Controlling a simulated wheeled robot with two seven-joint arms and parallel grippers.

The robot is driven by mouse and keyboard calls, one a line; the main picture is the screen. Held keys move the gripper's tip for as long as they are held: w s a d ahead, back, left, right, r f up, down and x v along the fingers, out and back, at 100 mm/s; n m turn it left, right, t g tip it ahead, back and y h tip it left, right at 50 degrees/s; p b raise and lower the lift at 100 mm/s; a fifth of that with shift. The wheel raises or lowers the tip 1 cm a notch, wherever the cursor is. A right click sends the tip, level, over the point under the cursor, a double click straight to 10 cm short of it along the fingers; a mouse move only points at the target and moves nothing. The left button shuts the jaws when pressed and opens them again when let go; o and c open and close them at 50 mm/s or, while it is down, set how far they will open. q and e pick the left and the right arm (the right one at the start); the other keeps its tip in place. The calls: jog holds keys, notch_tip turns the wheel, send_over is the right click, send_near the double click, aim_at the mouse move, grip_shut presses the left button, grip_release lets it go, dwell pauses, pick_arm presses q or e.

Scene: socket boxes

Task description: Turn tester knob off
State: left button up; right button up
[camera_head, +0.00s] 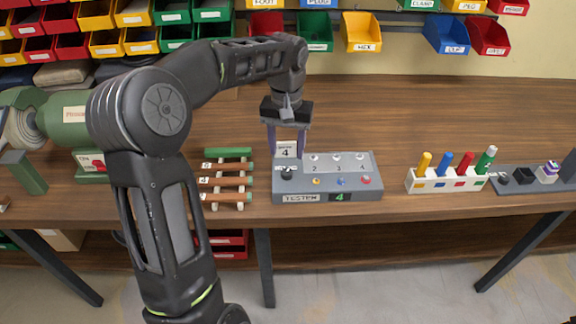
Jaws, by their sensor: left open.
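The grey tester box (327,178) stands near the front edge of the wooden bench. Its front carries a TESTER label and a display with a green 4. A black knob (287,173) sits at the left of its top, and small coloured buttons and numbered sockets lie to the right. My left gripper (287,152) points down over the left end of the tester, its fingers apart, just above and behind the knob. A small card with a 4 (286,150) shows between the fingers; I cannot tell whether they touch it. My right gripper is not in view.
A white holder (446,186) with yellow, blue, red and green pegs stands right of the tester. A dark tray (530,183) with small parts is farther right. A wooden rack (227,182) stands left of the tester. Coloured bins line the back. Bench behind the tester is clear.

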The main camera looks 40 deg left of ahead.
aim_at(287, 171)
pick_arm(q)
notch_tip(287, 171, down, 7)
jog(key=shift+f+p, duration=0.15)
jog(key=shift+p, duration=0.25)
jog(key=shift+c, duration=0.5)
grip_shut()
